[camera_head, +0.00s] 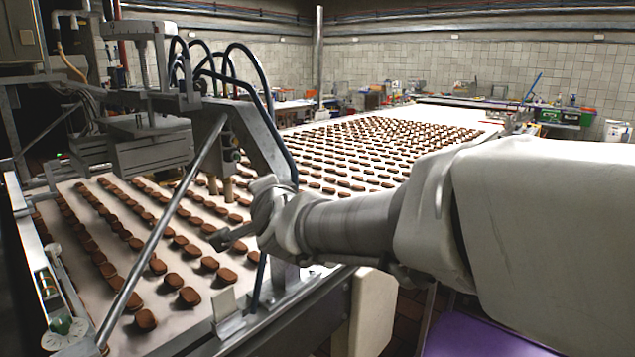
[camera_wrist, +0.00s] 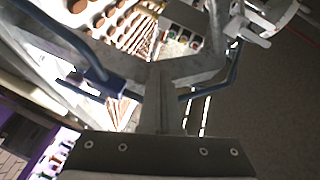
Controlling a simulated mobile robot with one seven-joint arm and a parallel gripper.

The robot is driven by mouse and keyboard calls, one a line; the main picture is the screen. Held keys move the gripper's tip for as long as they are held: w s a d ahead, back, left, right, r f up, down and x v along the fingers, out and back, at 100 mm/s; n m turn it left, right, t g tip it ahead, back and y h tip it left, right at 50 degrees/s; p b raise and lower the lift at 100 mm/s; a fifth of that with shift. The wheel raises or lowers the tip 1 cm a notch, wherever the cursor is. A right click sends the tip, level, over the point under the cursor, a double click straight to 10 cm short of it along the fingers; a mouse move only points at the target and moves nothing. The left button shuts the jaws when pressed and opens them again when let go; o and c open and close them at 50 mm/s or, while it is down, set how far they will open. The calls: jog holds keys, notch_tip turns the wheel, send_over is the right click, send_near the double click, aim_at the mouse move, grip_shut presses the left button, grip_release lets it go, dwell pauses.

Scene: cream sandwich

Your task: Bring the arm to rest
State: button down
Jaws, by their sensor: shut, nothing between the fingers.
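My arm reaches in from the right in the head view, and my gripper (camera_head: 222,238) is at its left end. It shows in front of the near right edge of the conveyor belt (camera_head: 75,225), beside the machine's sloping metal frame. It is shut and empty. In the wrist view the dark gripper base with screws fills the bottom, with the narrow shut fingers (camera_wrist: 166,100) above it. Rows of brown cream sandwich biscuits (camera_head: 190,296) lie on the belt. Some biscuits (camera_wrist: 102,20) also show at the top of the wrist view. I cannot tell whether the gripper touches the frame.
A grey machine head (camera_head: 150,150) with dark hoses (camera_head: 262,85) spans the belt. A slanted metal bar (camera_head: 165,225) crosses in front. A purple surface (camera_head: 480,338) is at the lower right. Benches with a green crate (camera_head: 550,116) stand at the back right. Dark floor is open at right in the wrist view.

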jog(key=s+d+f+n+g+h+p, duration=0.2)
jog(key=s+d+n+g+p, duration=0.1)
jog(key=s+d, duration=0.9)
jog(key=s+d+f+n+g+h+p, duration=0.3)
jog(key=s+d+n+g, duration=0.3)
jog(key=s+d, duration=0.5)
jog(key=s+n+p, duration=0.1)
jog(key=s, duration=0.2)
jog(key=shift+s+d+n+g+p, duration=0.3)
jog(key=shift+s+d+n, duration=0.1)
dwell(0.3)
